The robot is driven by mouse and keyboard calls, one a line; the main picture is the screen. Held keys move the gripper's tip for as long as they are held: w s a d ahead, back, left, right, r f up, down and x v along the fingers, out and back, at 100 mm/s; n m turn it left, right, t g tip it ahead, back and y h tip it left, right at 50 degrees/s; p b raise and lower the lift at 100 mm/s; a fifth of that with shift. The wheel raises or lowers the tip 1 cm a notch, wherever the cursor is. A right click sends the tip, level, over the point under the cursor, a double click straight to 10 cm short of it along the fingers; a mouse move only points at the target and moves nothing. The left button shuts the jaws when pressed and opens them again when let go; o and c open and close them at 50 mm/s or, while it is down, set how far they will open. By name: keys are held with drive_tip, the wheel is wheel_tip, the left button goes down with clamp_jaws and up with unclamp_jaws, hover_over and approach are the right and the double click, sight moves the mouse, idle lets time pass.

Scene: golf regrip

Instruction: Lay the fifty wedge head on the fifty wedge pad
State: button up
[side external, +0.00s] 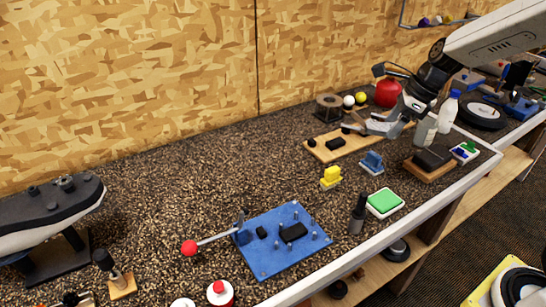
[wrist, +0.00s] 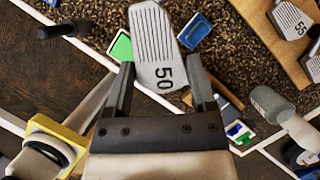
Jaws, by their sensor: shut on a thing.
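The fifty wedge head, a grey grooved plate marked "50" (wrist: 157,45), is between the dark fingers of my gripper (wrist: 160,82) in the wrist view. My gripper is shut on its lower end, and the grooved face is toward the camera. In the side external view my gripper (side external: 422,112) hangs over the right part of the bench, above the surface. No label picks out the fifty wedge pad.
A green pad (side external: 384,202), a blue block (side external: 372,162) and a yellow block (side external: 331,176) stand nearby. A white bottle (side external: 448,113) stands close to my gripper. Another head marked "55" (wrist: 291,20) lies on the wooden board.

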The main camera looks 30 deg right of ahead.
drive_tip(key=shift+w, duration=0.1)
drive_tip(key=shift+w+d+f, duration=0.3)
drive_tip(key=shift+w+f, duration=1.25)
drive_tip(key=shift+w, duration=0.65)
drive_tip(key=shift+w+d+f, duration=0.3)
drive_tip(key=shift+w+f, duration=1.2)
drive_tip(key=shift+w, duration=0.7)
drive_tip(key=shift+w+d+f, duration=0.3)
drive_tip(key=shift+w+f, duration=1.25)
drive_tip(key=shift+w, duration=0.65)
drive_tip(key=shift+w+f, duration=0.3)
drive_tip(key=shift+f, duration=1.55)
drive_tip(key=shift+f, duration=0.2)
